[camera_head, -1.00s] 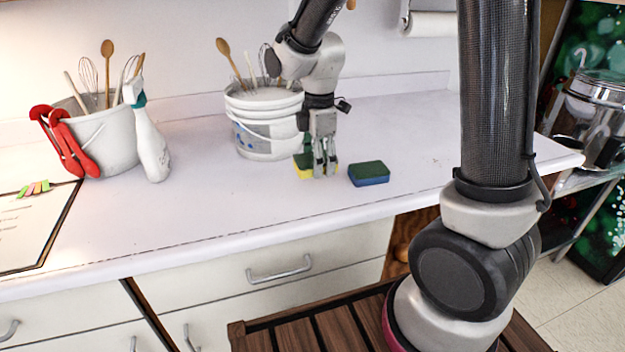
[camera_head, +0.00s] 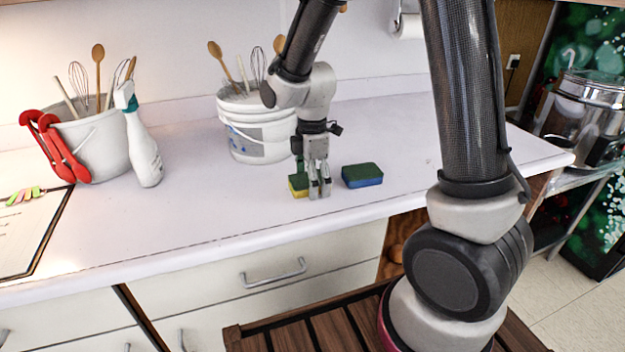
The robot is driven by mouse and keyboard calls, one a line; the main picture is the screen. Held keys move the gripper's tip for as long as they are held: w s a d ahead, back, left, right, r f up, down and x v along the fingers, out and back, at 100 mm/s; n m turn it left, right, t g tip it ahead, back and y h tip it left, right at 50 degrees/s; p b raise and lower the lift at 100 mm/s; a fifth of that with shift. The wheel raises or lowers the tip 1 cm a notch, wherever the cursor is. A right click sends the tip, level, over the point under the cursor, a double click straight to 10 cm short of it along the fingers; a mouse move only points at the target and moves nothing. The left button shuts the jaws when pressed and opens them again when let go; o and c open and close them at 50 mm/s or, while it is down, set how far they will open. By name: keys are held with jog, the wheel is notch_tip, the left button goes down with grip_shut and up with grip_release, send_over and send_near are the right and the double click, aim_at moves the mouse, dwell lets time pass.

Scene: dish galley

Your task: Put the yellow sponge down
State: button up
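The yellow sponge (camera_head: 298,186), with a green top, is low at the white counter, near its front edge. My gripper (camera_head: 319,190) points straight down at the sponge's right end, and its fingers hide part of it. The fingers look closed on that end. The sponge's underside is level with my fingertips in the picture; I cannot tell whether it touches the counter.
A blue sponge (camera_head: 362,176) with a green top lies just right of my gripper. A white bucket (camera_head: 258,135) with utensils stands behind. At left are another utensil bucket (camera_head: 100,148), red tongs (camera_head: 55,150) and a spray bottle (camera_head: 143,150). The counter (camera_head: 220,205) is clear in front.

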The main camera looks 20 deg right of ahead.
jog(key=shift+r, duration=0.1)
notch_tip(320, 180, up, 12)
jog(key=s+d+r+m+t, duration=0.2)
jog(key=s+d+r+m, duration=0.1)
jog(key=s+d+m, duration=0.4)
jog(key=s+d+r+m+t, duration=0.2)
jog(key=s+d+r+m, duration=0.2)
jog(key=s+d+m, duration=0.3)
jog(key=s+m, duration=0.4)
jog(key=s, duration=0.1)
jog(key=shift+r, duration=0.2)
dwell(0.5)
